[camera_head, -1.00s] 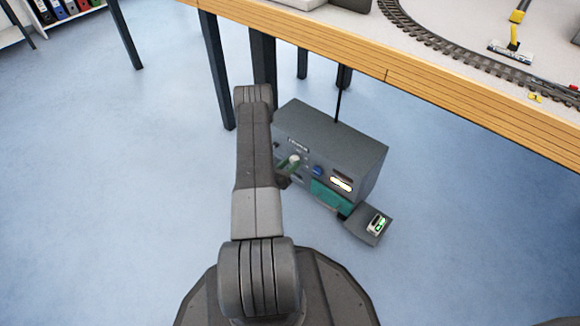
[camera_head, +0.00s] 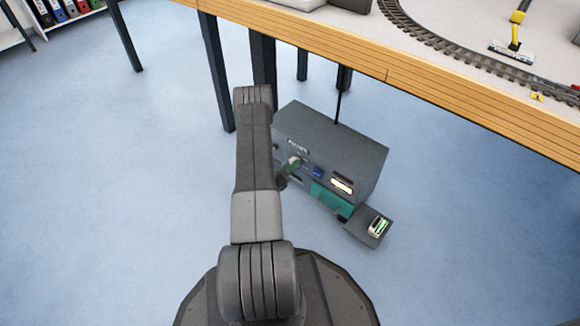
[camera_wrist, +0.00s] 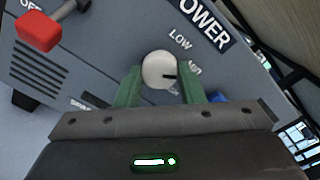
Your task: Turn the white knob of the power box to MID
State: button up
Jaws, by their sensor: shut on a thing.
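The power box (camera_head: 335,140) is a dark grey box on the floor under the table edge. Its white knob (camera_wrist: 160,70) shows in the wrist view, with a dark pointer mark on its right side. The label LOW is above and right of the knob, and a partly hidden label, likely MID, is at its right near the mark. My gripper (camera_wrist: 160,84) has green fingers on both sides of the knob and is shut on it.
A red-ended lever (camera_wrist: 40,30) sticks out of the panel at the upper left of the wrist view. A blue button (camera_head: 318,172) is right of the knob. The table edge (camera_head: 385,75) overhangs the box, with table legs (camera_head: 262,75) behind. Open floor lies left.

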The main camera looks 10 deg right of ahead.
jog(key=o, duration=1)
jog(key=p+v, duration=0.4)
jog(key=v, duration=0.9)
jog(key=shift+s+a, duration=0.2)
jog(key=shift+a, duration=0.1)
jog(key=b+x, duration=0.4)
jog(key=x, duration=1)
jog(key=shift+s+a, duration=0.1)
